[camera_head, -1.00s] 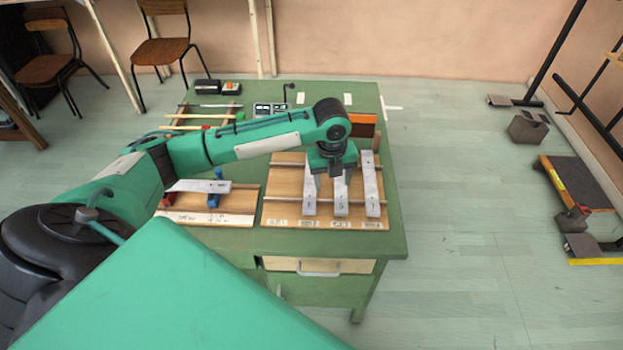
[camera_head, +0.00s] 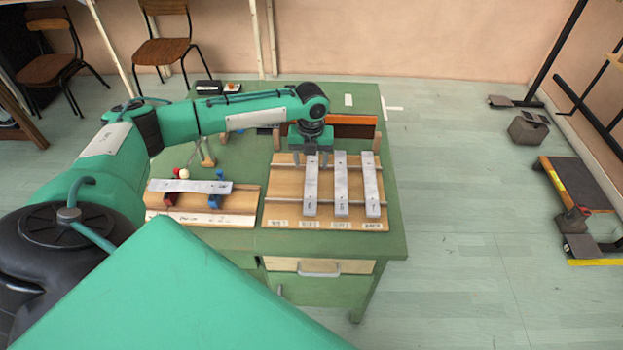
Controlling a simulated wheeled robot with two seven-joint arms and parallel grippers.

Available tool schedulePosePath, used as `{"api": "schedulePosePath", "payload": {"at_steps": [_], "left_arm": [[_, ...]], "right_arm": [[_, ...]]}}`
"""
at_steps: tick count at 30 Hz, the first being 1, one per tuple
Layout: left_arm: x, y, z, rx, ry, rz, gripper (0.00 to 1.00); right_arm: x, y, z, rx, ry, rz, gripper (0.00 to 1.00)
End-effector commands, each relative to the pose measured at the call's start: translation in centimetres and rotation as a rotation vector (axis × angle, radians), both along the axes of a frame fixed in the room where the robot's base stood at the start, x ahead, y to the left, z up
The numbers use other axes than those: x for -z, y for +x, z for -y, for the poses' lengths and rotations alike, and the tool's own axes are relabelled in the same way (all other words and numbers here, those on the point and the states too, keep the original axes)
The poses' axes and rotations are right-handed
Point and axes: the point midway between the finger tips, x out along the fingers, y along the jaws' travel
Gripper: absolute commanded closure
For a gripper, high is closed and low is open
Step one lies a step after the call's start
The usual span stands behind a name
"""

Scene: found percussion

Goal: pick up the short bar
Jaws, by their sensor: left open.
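Three pale metal bars lie side by side on a wooden board (camera_head: 285,208): a left bar (camera_head: 311,190), a middle bar (camera_head: 341,185) and a right bar (camera_head: 372,190). A separate pale bar (camera_head: 185,186) rests across red and blue supports at the left. I cannot tell surely which is the short bar. My left gripper (camera_head: 311,159) is open at the far end of the left bar, with its fingers apart to either side of it. I cannot tell whether it touches the bar. My right gripper is not in view.
The boards stand on a green desk (camera_head: 390,235). An orange-brown block (camera_head: 350,128) stands behind the bars. A small red and a pale ball (camera_head: 184,173) lie behind the separate bar. My left arm crosses over the desk's far part. The floor to the right is clear near the desk.

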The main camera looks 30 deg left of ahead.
Motion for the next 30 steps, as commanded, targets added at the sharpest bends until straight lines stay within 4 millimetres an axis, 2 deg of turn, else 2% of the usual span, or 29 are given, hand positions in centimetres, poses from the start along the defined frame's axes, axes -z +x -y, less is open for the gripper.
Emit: {"api": "schedulePosePath", "payload": {"at_steps": [5,13,22,30], "left_arm": [[1.3,0.0,0.0,0.0,0.002,-0.002,0.42],[5.1,0.1,0.1,-0.001,0.001,-0.002,0.42],[5.6,0.2,0.1,0.0,0.001,-0.001,0.42],[5.6,0.2,0.1,-0.001,0.001,0.0,0.95]], "right_arm": [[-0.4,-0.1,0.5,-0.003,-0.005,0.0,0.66],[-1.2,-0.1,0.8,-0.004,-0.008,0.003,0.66],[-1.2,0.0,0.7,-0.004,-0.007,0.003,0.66],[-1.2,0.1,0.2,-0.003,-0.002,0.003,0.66]]}}
